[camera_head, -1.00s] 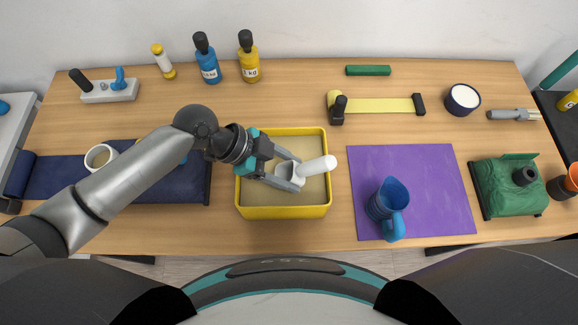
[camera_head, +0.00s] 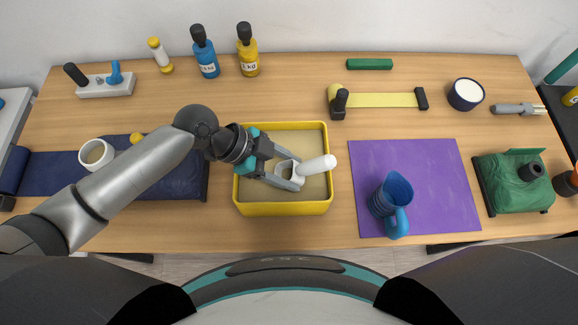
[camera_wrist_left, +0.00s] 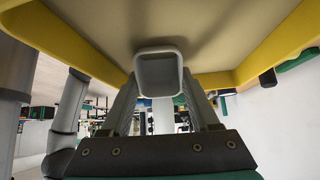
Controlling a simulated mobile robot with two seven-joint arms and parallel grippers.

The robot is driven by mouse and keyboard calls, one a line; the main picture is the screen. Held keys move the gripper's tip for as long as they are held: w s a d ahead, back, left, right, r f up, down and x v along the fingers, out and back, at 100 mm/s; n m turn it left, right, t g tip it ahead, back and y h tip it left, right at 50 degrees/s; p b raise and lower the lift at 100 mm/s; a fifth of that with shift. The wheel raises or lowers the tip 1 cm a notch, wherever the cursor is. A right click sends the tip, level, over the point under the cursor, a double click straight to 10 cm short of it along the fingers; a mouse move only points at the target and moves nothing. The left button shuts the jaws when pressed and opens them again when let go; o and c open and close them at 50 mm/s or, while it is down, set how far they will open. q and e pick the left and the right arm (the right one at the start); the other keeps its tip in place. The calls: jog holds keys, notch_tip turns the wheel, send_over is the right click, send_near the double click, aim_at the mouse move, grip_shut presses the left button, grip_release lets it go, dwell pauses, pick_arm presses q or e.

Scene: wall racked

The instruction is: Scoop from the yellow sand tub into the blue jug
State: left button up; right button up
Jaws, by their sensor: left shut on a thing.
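The yellow sand tub (camera_head: 283,209) stands mid-table with pale sand in it. My left gripper (camera_head: 294,181) is over the tub, shut on a white scoop (camera_head: 318,165). The scoop's thick white end points right, toward the tub's right wall. In the left wrist view, the scoop's grey-white square cup (camera_wrist_left: 159,73) shows between the fingers, with the sand surface behind it. I cannot tell whether the scoop touches the sand or holds any. The blue jug (camera_head: 391,196) stands on a purple mat (camera_head: 440,170), right of the tub, its handle toward me. My right gripper is not in view.
A white mug (camera_head: 96,154) and a dark blue mat (camera_head: 60,172) lie left, partly under my left arm. Blue (camera_head: 205,55) and yellow (camera_head: 248,52) bottles stand at the back. A green bag (camera_head: 512,183) sits right. The purple mat is clear around the jug.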

pick_arm(q)
jog(key=shift+f+b, duration=0.35)
jog(key=shift+f, duration=0.1)
jog(key=y+p, duration=0.1)
jog(key=p, duration=0.2)
jog(key=y+p, duration=0.2)
jog(key=d+r+y+p, duration=0.1)
jog(key=p, duration=0.2)
jog(key=shift+p, duration=0.3)
jog(key=shift+a+f+t+y+p, duration=0.1)
jog(key=shift+f+t+y+p, duration=0.15)
jog(key=shift+y, duration=0.35)
jog(key=shift+s+a+f, duration=0.1)
notch_tip(320, 180, up, 3)
jog(key=p, duration=0.3)
jog(key=shift+f+y, duration=0.1)
jog(key=shift+y, duration=0.2)
notch_tip(320, 180, up, 10)
jog(key=y, duration=0.2)
jog(key=shift+y, duration=0.4)
